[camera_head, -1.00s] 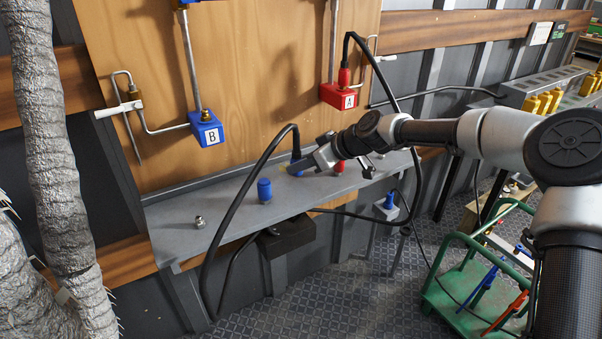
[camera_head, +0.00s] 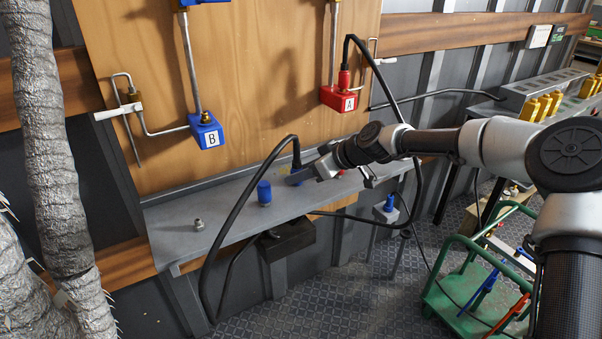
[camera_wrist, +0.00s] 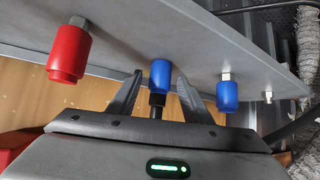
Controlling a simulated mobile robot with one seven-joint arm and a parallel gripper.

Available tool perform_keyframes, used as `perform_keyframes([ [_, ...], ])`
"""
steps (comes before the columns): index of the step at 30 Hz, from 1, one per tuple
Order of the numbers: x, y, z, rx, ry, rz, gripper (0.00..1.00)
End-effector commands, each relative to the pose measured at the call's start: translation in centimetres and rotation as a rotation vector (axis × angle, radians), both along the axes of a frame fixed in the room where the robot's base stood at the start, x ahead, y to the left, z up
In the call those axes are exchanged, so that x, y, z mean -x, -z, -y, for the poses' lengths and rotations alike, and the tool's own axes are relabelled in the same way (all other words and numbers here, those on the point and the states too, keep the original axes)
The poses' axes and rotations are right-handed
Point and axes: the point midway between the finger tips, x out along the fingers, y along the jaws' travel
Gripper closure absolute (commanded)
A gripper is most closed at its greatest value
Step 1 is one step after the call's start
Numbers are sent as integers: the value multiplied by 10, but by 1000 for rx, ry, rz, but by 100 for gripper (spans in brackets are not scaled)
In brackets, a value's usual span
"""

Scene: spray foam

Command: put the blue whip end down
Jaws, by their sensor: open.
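The blue whip end (camera_head: 297,161) stands upright on the grey shelf (camera_head: 232,212), with its black hose (camera_head: 250,195) arching up and over to the left. In the wrist view the blue whip end (camera_wrist: 160,74) shows against the shelf (camera_wrist: 215,45), between my fingertips and slightly beyond them, with the black hose stub below it. My gripper (camera_wrist: 160,82) is open, one finger on each side with visible gaps. In the head view my gripper (camera_head: 302,177) is just in front of and right of the whip end, partly hiding its base.
A blue cap (camera_head: 264,192) and a bare metal fitting (camera_head: 199,224) stand left on the shelf. A red cap (camera_wrist: 69,54) shows in the wrist view. Blue box B (camera_head: 207,131) and red box A (camera_head: 338,97) hang on the board. A green cart (camera_head: 470,290) stands right.

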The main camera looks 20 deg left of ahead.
Motion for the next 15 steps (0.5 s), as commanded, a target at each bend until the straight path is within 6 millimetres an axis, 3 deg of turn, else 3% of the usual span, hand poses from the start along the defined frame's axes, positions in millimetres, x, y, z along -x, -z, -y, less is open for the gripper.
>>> perform_keyframes([
  [15,23,-62,75,1,3,1,55],
])
